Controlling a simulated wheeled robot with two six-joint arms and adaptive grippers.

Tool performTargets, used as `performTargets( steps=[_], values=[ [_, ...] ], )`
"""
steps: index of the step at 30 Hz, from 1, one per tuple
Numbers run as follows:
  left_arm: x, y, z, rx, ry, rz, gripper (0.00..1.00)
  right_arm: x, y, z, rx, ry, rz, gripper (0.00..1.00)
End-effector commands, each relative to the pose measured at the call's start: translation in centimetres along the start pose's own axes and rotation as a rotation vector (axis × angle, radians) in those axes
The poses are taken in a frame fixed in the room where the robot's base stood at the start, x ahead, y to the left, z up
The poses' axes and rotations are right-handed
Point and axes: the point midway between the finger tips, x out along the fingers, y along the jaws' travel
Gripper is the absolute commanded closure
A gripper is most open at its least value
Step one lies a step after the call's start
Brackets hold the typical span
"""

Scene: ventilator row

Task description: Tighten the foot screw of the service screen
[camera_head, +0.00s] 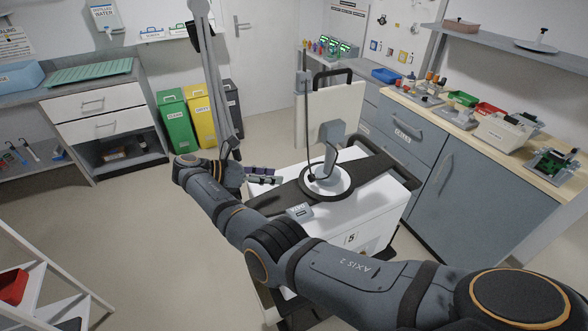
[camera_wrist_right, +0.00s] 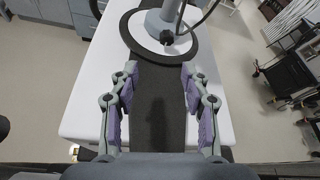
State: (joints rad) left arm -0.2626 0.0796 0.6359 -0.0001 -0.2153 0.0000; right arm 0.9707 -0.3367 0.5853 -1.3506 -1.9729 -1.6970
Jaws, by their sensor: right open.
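The service screen (camera_head: 335,108) is a pale upright panel, seen from behind, on a grey stem above a round foot (camera_head: 327,181). In the right wrist view the foot (camera_wrist_right: 150,30) shows at the top, with a small dark knob (camera_wrist_right: 166,38), seemingly the foot screw, at the stem's near side. My right gripper (camera_head: 265,175) is open and empty, left of the foot and apart from it. Its fingers (camera_wrist_right: 160,75) point at the knob. My left gripper is out of view.
A dark strip (camera_wrist_right: 160,110) crosses the cart top below my right fingers. A dark cable (camera_wrist_right: 203,18) curves beside the stem. A wooden-topped counter (camera_head: 470,130) with parts stands at the right.

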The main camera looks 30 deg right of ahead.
Motion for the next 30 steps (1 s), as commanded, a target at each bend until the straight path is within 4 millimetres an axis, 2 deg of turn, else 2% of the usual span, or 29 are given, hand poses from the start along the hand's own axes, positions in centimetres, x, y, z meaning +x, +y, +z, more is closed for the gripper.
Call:
performTargets(
  steps=[5, 9, 12, 18, 20, 30],
  values=[
    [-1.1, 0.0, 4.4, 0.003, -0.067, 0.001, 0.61, 1.2, -0.1, 0.2, -0.001, 0.001, -0.003, 0.53],
    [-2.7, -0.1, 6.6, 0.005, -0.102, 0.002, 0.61, 4.1, -0.2, 0.4, -0.001, 0.0, -0.006, 0.53],
    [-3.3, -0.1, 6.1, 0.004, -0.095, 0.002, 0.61, 6.3, -0.2, 0.3, -0.001, 0.0, -0.005, 0.53],
    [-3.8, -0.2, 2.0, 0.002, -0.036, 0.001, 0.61, 9.6, -0.1, 0.2, 0.0, 0.0, -0.003, 0.53],
    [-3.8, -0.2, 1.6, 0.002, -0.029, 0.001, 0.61, 10.1, -0.1, 0.1, 0.0, 0.0, -0.002, 0.53],
    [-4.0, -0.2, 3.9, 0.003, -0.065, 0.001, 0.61, 10.6, 0.0, 0.0, 0.001, 0.0, 0.0, 0.54]
  ],
)
